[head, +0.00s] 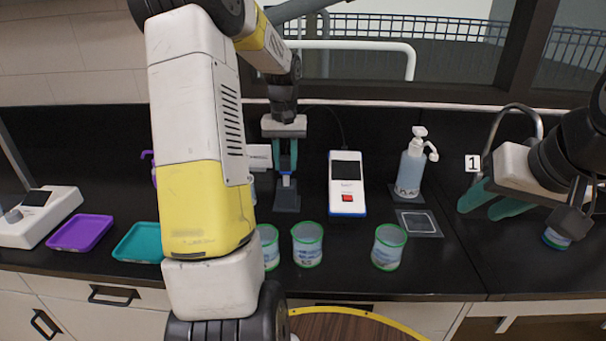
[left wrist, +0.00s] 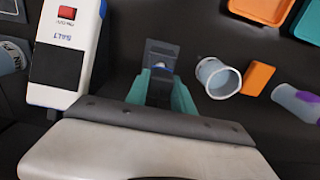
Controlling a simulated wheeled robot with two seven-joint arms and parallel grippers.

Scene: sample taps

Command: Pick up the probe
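My left gripper (head: 286,168) points down over a dark stand (head: 286,197) at the back of the black counter, left of the handheld meter (head: 346,183). In the left wrist view its two teal fingers (left wrist: 160,88) are apart, one on each side of the stand (left wrist: 160,50). A small pale blue-white piece, seemingly part of the probe (left wrist: 161,68), shows between the fingertips. Most of the probe is hidden by the gripper. The meter (left wrist: 68,55) lies beside the gripper. My right gripper (head: 493,202) is open and empty at the far right, above the counter.
Three clear cups with green rims, one of them the right cup (head: 389,247), stand along the front. A pump bottle (head: 410,168) stands right of the meter. Purple (head: 82,233) and teal (head: 138,243) trays lie at the left. A tap (head: 505,115) is at the right.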

